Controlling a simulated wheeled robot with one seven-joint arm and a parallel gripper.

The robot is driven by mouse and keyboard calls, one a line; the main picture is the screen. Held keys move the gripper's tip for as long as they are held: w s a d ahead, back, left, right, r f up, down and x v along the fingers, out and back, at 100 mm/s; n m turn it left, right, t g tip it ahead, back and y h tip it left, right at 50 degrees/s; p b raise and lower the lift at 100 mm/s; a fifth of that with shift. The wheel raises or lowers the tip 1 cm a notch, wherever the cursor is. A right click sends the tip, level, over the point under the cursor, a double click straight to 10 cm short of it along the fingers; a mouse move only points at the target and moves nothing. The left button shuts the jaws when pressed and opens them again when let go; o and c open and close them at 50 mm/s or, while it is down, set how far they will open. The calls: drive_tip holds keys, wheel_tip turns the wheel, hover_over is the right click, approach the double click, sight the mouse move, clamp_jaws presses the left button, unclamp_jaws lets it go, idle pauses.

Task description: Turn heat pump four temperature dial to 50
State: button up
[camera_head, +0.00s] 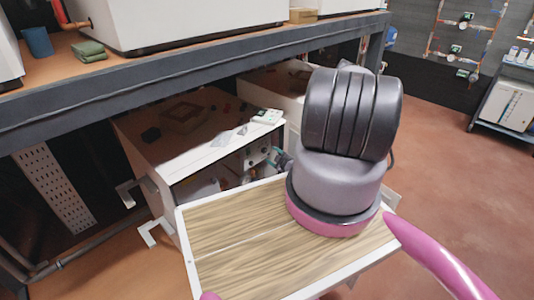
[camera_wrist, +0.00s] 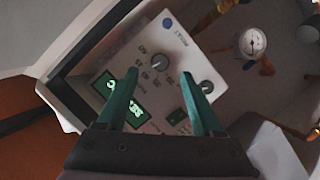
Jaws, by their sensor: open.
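In the wrist view a light grey control panel (camera_wrist: 165,50) shows tilted, with printed numbers, green lit displays and dark round dials. A second dial (camera_wrist: 207,87) is just right of the right fingertip. My gripper (camera_wrist: 159,75) is open, its two green fingers apart over the panel. I cannot tell whether they touch it. The pointer setting and the pump's number are too small to read. In the head view my gripper (camera_head: 283,160) is small and partly hidden by my arm, beside a white unit (camera_head: 155,185) under the bench.
A round gauge (camera_wrist: 252,42) and copper pipe lie right of the panel. Red floor (camera_head: 445,190) is clear at right.

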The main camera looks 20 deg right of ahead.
sight(265, 151)
drive_tip(key=x, duration=0.5)
drive_tip(key=shift+w, duration=0.1)
clamp_jaws()
